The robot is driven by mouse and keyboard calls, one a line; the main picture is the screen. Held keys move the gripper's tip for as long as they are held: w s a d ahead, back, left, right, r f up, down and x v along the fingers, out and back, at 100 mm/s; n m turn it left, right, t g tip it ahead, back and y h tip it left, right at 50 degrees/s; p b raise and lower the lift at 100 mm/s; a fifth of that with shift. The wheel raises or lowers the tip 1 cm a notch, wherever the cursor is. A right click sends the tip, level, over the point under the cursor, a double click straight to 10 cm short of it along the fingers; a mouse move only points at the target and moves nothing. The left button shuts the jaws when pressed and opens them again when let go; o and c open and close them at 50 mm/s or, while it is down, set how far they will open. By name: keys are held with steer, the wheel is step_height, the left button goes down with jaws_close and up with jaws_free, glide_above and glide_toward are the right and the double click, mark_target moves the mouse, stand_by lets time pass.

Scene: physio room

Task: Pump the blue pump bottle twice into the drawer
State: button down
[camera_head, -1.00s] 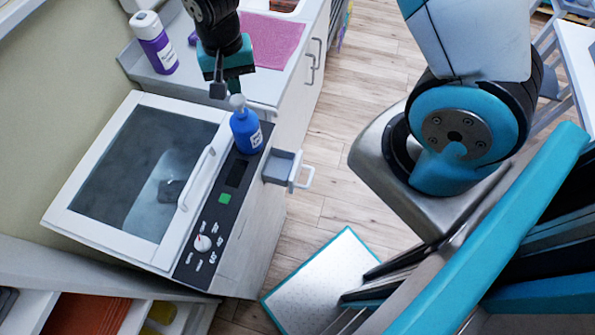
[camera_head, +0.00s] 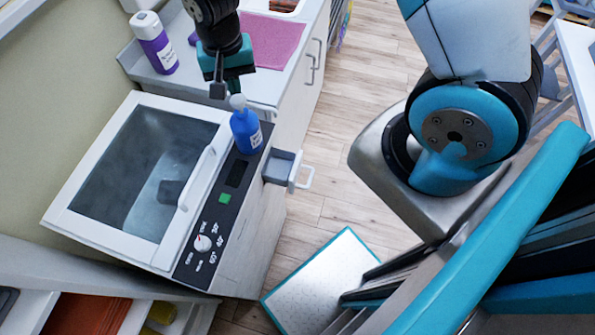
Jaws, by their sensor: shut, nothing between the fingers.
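The blue pump bottle (camera_head: 246,133) stands upright on the control-panel edge of the white machine, with its pale pump head (camera_head: 238,101) on top. My gripper (camera_head: 218,92) points down just above and behind the pump head, its fingers together with nothing held. I cannot tell whether the fingertips touch the pump head. The small grey drawer (camera_head: 279,167) is pulled out of the machine's front, just below and right of the bottle, with a white handle (camera_head: 302,177). The drawer's inside is only partly visible.
A purple and white bottle (camera_head: 155,45) and a pink cloth (camera_head: 270,41) are on the counter behind. A pale mat (camera_head: 325,284) lies on the wooden floor.

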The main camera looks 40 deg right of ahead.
steer(key=shift+f, duration=0.1)
stand_by(0.4)
steer(key=shift+f+b, duration=1.35)
steer(key=shift+f, duration=0.45)
steer(key=shift+r, duration=0.1)
steer(key=shift+r+p, duration=1.55)
steer(key=shift+r, duration=0.25)
steer(key=shift+f, duration=0.2)
steer(key=shift+f+b, duration=1.45)
steer(key=shift+f, duration=0.3)
steer(key=shift+r, duration=0.2)
steer(key=shift+r+p, duration=1.6)
steer(key=shift+r, duration=0.15)
